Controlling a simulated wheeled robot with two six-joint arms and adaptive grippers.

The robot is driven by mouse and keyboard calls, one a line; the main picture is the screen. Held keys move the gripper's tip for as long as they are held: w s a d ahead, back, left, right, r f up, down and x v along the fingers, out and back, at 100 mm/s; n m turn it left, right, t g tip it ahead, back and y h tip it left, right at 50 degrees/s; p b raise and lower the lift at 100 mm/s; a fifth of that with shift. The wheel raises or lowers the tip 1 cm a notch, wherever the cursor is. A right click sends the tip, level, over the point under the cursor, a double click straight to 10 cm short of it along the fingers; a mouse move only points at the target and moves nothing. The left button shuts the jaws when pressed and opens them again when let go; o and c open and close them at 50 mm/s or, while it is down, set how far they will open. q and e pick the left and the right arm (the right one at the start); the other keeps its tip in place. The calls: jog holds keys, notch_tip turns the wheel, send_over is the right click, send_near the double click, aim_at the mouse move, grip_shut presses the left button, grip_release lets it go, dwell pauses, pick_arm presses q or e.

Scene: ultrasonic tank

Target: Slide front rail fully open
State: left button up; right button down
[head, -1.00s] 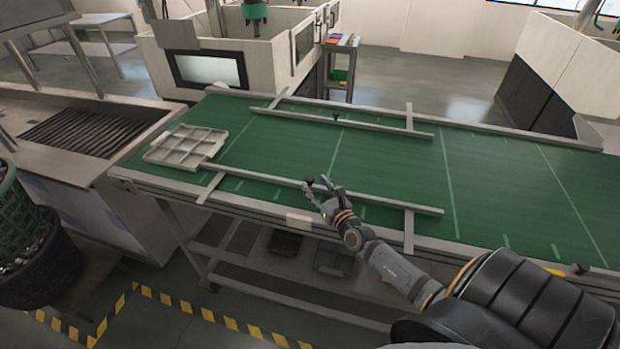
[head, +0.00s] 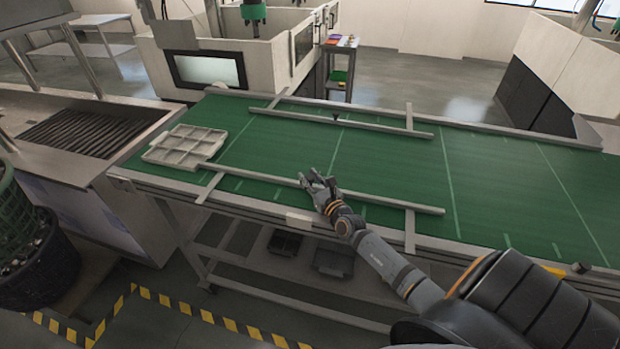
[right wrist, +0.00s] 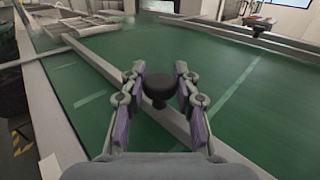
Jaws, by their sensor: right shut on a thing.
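The front rail (head: 390,203) is a long grey bar lying over the near side of the green conveyor belt, carried by crossbars at both ends. Its black knob (right wrist: 158,88) stands upright between the fingers of my right gripper (right wrist: 160,92) in the right wrist view. In the head view my right gripper (head: 316,180) is at the middle of the front rail and hides most of the knob. It is shut on the knob. My left gripper is not in view.
A rear rail (head: 385,128) with its own black knob lies across the far side of the belt (head: 500,190). A grey compartment tray (head: 187,146) sits at the belt's left end, beside the front rail's left end. The belt to the right is clear.

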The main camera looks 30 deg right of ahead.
jog(key=s+a, duration=0.2)
jog(key=s+a+p, duration=0.1)
jog(key=s+a, duration=0.1)
jog(key=a, duration=0.1)
jog(key=shift+s, duration=0.15)
jog(key=shift+s+a+f, duration=0.1)
jog(key=shift+a, duration=0.1)
jog(key=shift+d+f, duration=0.1)
jog(key=shift+f, duration=0.05)
jog(key=c, duration=1.3)
grip_release()
jog(key=shift+o, duration=1.4)
jog(key=shift+s+a+r, duration=0.1)
jog(key=shift+a+r, duration=0.1)
jog(key=shift+r, duration=0.05)
jog(key=shift+d, duration=0.1)
jog(key=shift+s+f, duration=0.1)
jog(key=shift+s, duration=0.25)
jog(key=s, duration=0.7)
jog(key=s+a, duration=0.1)
jog(key=s, duration=0.3)
jog(key=shift+s, duration=0.15)
